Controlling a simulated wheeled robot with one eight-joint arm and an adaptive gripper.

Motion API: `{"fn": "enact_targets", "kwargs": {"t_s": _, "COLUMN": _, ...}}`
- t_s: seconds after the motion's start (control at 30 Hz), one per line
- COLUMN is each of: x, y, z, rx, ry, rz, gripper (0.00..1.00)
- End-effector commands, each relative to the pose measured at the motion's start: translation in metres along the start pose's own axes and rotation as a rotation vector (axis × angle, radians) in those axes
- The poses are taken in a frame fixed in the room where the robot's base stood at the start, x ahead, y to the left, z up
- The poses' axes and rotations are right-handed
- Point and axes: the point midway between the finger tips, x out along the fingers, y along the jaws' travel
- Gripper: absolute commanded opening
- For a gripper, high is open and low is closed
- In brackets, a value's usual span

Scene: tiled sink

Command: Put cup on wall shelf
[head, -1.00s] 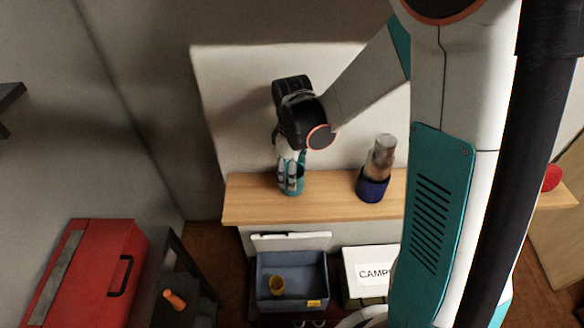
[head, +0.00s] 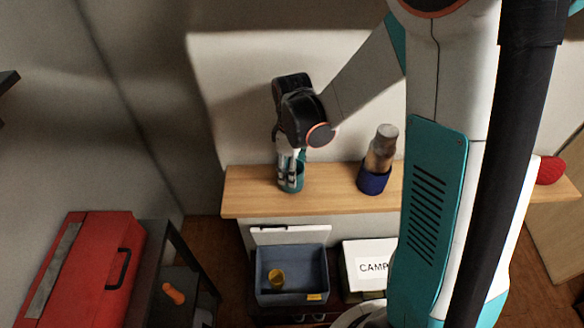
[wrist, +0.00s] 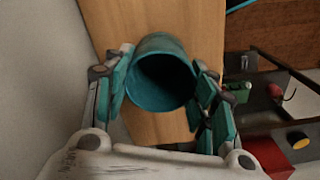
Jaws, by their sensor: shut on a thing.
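The teal cup (head: 293,187) is between the fingers of my gripper (head: 290,174), over the left part of the wooden shelf (head: 240,193) along the wall. In the wrist view the cup (wrist: 163,103) shows its dark open mouth. The fingers of my gripper (wrist: 161,75) lie against both sides of it, and the wood (wrist: 205,22) shows behind it. The cup looks roughly upright in the head view. I cannot tell whether its base touches the wood.
A dark blue holder (head: 373,181) with a brownish bottle (head: 382,147) stands right of the cup on the shelf. Below are a grey-blue bin (head: 262,291) and a white box (head: 365,252). A red toolbox (head: 95,262) is at left. Wood between cup and holder is clear.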

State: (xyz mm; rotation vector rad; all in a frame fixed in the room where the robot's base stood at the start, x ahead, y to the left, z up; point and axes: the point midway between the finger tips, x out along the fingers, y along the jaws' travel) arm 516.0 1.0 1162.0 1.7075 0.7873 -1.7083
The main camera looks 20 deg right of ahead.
Motion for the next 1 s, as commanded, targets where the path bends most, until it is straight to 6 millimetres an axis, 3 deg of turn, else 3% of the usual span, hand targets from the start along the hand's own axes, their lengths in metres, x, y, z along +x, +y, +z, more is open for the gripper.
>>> {"fn": "enact_targets", "kwargs": {"t_s": 0.33, "x": 0.007, "y": 0.000, "z": 0.000, "rx": 0.000, "ry": 0.000, "rz": 0.000, "gripper": 0.24}}
{"fn": "enact_targets", "kwargs": {"t_s": 0.37, "x": 0.007, "y": 0.000, "z": 0.000, "rx": 0.000, "ry": 0.000, "rz": 0.000, "gripper": 0.56}}
{"fn": "enact_targets", "kwargs": {"t_s": 0.43, "x": 0.006, "y": 0.000, "z": 0.000, "rx": 0.000, "ry": 0.000, "rz": 0.000, "gripper": 0.72}}
{"fn": "enact_targets", "kwargs": {"t_s": 0.47, "x": 0.006, "y": 0.000, "z": 0.000, "rx": 0.000, "ry": 0.000, "rz": 0.000, "gripper": 0.75}}
{"fn": "enact_targets", "kwargs": {"t_s": 0.83, "x": 0.005, "y": 0.000, "z": 0.000, "rx": 0.000, "ry": 0.000, "rz": 0.000, "gripper": 0.75}}
{"fn": "enact_targets", "kwargs": {"t_s": 1.0, "x": -0.010, "y": 0.000, "z": 0.000, "rx": 0.000, "ry": 0.000, "rz": 0.000, "gripper": 0.75}}
